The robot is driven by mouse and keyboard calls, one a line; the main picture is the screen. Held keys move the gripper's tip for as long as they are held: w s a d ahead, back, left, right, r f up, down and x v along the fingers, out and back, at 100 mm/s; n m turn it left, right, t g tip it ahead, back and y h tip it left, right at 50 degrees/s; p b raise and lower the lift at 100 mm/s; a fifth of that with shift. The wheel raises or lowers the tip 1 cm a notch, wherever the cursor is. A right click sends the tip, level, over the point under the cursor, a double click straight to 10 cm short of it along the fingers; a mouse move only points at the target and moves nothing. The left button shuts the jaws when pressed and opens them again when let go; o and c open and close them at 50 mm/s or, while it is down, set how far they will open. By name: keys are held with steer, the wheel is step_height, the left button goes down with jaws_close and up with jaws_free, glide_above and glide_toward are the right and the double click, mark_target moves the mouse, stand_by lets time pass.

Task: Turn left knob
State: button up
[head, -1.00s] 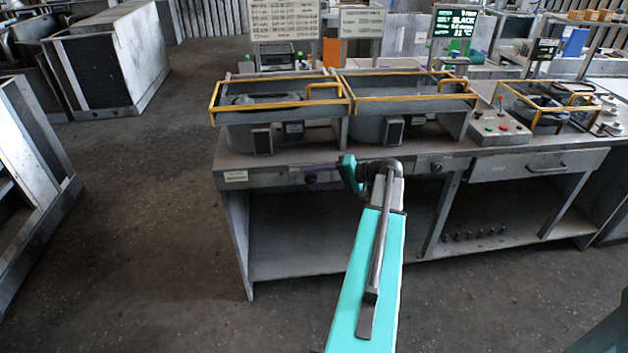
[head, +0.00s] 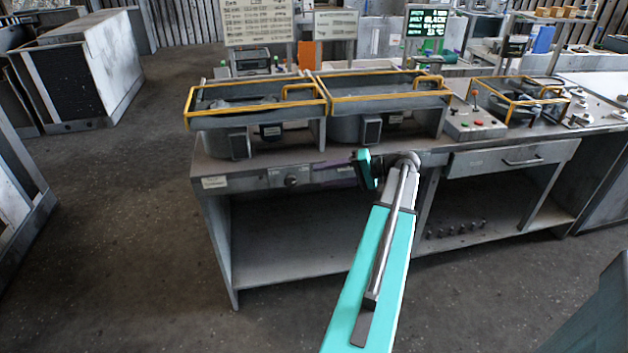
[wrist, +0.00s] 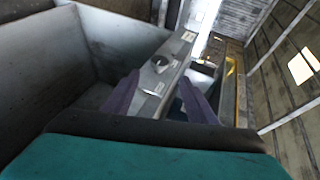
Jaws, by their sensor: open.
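The left knob (head: 292,181) is a small dark round knob on the front strip of the grey bench, below the left yellow-railed housing. It also shows in the wrist view (wrist: 160,61), ahead of and between my fingers' lines. My gripper (head: 338,170) is in front of the bench strip, to the right of the knob in the head view. Its two purple fingers (wrist: 160,98) are apart with nothing between them, and they do not touch the knob. The knob's turn angle is too small to tell. My arm hides the strip further right.
Two yellow-railed housings (head: 257,97) stand on the bench top above the strip. A control box with red buttons (head: 473,122) and a drawer (head: 513,158) are to the right. The shelf space under the bench (head: 290,245) looks empty, and the floor at left (head: 120,220) is clear.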

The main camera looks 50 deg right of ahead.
steer(key=v, duration=0.3)
steer(key=shift+w, duration=0.15)
stand_by(0.5)
steer(key=w+a+f+n+g+y, duration=0.1)
steer(key=w+a+f+g, duration=0.1)
steer(key=w+a+f, duration=0.45)
steer(key=w+a+f+g+y, duration=0.1)
steer(key=w+a+f+g, duration=0.2)
steer(key=a+f, duration=0.7)
steer(key=a+f+n+g, duration=0.2)
steer(key=a+f+g, duration=0.3)
steer(key=a+f, duration=1.1)
steer(key=s+a+f+n+g+h, duration=0.1)
steer(key=s+a+f+g, duration=0.1)
steer(key=s+a+f, duration=0.35)
steer(key=s+a+f+n+g+h, duration=0.2)
steer(key=a+g, duration=0.1)
steer(key=a, duration=0.6)
steer(key=s+a+f+n+g+h, duration=0.1)
steer(key=s+a+f+n+h, duration=0.1)
steer(key=s, duration=0.5)
steer(key=s+a+f+n+g+h, duration=0.2)
steer(key=s+a+f+n+h, duration=0.1)
steer(key=s+a+f, duration=0.2)
steer(key=shift+s+a+f, duration=0.3)
steer(key=shift+s+f, duration=0.4)
steer(key=shift+s, duration=0.6)
